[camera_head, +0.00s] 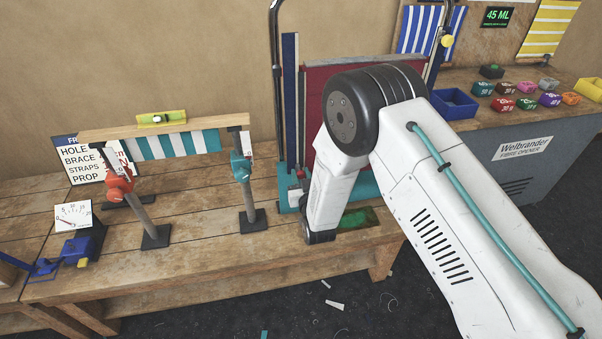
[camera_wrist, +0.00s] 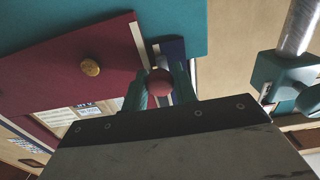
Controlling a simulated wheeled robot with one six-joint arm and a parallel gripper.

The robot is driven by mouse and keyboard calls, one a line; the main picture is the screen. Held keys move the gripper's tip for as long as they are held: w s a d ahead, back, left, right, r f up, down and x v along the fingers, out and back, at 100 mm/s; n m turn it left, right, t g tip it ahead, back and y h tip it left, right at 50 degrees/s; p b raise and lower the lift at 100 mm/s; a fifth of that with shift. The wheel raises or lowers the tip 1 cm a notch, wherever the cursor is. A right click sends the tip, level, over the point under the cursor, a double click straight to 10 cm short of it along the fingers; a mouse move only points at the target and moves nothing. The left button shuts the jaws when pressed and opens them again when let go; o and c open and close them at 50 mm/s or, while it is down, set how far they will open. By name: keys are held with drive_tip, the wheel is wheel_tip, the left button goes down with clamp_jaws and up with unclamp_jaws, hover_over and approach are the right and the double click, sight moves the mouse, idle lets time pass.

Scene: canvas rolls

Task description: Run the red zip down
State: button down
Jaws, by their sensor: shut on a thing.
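The red zip's pull looks like a round red knob (camera_wrist: 160,79) in the wrist view. My gripper (camera_wrist: 160,90) has its two green fingers closed on either side of this knob. Behind it runs a narrow navy strip (camera_wrist: 177,50) with pale edges, next to a dark red panel (camera_wrist: 60,75) with a brass knob (camera_wrist: 90,67). In the head view the dark red panel (camera_head: 318,85) stands upright in a teal frame, and the navy strip (camera_head: 290,100) rises at its left. My arm hides much of the panel there, and the zip's teeth are not clear.
Left on the bench (camera_head: 200,235), a wooden bar (camera_head: 215,125) with a green level rests on two clamp stands. A blue gauge device (camera_head: 85,243) sits at far left. A grey cabinet (camera_head: 500,155) at right carries a blue bin (camera_head: 455,103) and several coloured blocks.

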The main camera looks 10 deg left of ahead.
drive_tip(key=c, duration=1.1)
unclamp_jaws()
drive_tip(key=shift+c, duration=0.2)
drive_tip(key=v, duration=0.7)
drive_tip(key=shift+s+d, duration=0.2)
drive_tip(key=shift+s, duration=0.1)
